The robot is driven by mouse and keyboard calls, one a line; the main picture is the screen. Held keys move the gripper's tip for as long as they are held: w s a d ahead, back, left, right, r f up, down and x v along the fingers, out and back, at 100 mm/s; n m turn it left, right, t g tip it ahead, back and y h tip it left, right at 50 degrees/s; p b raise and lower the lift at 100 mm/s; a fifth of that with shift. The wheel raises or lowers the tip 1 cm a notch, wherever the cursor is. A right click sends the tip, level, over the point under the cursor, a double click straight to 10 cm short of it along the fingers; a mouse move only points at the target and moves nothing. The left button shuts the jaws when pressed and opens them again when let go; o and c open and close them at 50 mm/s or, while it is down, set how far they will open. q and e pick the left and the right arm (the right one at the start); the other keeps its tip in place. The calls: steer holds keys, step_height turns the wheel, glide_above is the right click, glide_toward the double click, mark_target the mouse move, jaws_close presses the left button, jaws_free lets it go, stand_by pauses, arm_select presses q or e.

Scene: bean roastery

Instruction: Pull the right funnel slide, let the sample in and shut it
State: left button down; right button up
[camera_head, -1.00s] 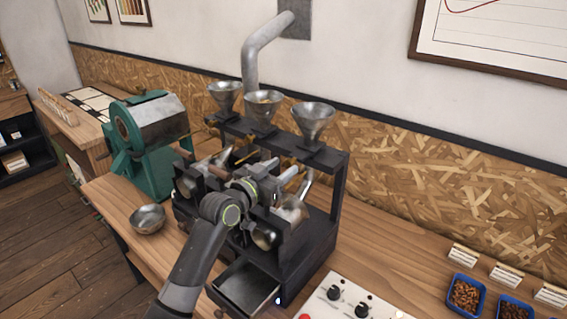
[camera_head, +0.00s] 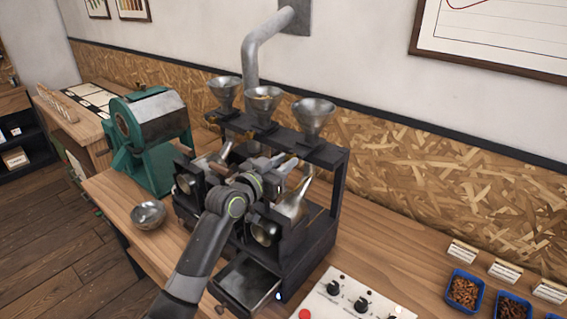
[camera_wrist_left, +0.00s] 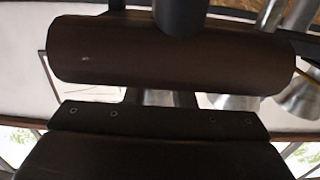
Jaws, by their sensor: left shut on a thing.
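The right metal funnel (camera_head: 313,117) stands on the dark top rail of the small roaster. The slide below it is small, and I cannot tell whether it is open. My left gripper (camera_head: 281,168) is below and left of this funnel, in front of the rail. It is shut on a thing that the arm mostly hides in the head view. In the left wrist view a dark brown cylinder (camera_wrist_left: 170,50) lies crosswise close ahead, on a dark post. My right gripper is not in view.
The left funnel (camera_head: 224,92) and middle funnel (camera_head: 263,103) share the rail. A tray (camera_head: 247,285) juts out at the roaster's front. A control panel (camera_head: 345,300) lies front right, a bowl (camera_head: 148,214) left. The right tabletop is mostly clear before the blue trays (camera_head: 466,289).

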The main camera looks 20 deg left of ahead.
arm_select(q)
steer(key=shift+s+a, duration=0.15)
steer(key=shift+s, duration=0.15)
steer(key=c, duration=1.2)
jaws_free()
steer(key=shift+w, duration=0.1)
steer(key=shift+c, duration=0.2)
steer(key=b+v, duration=0.4)
steer(key=v, duration=1.3)
steer(key=shift+s, duration=0.2)
steer(key=shift+c, duration=0.4)
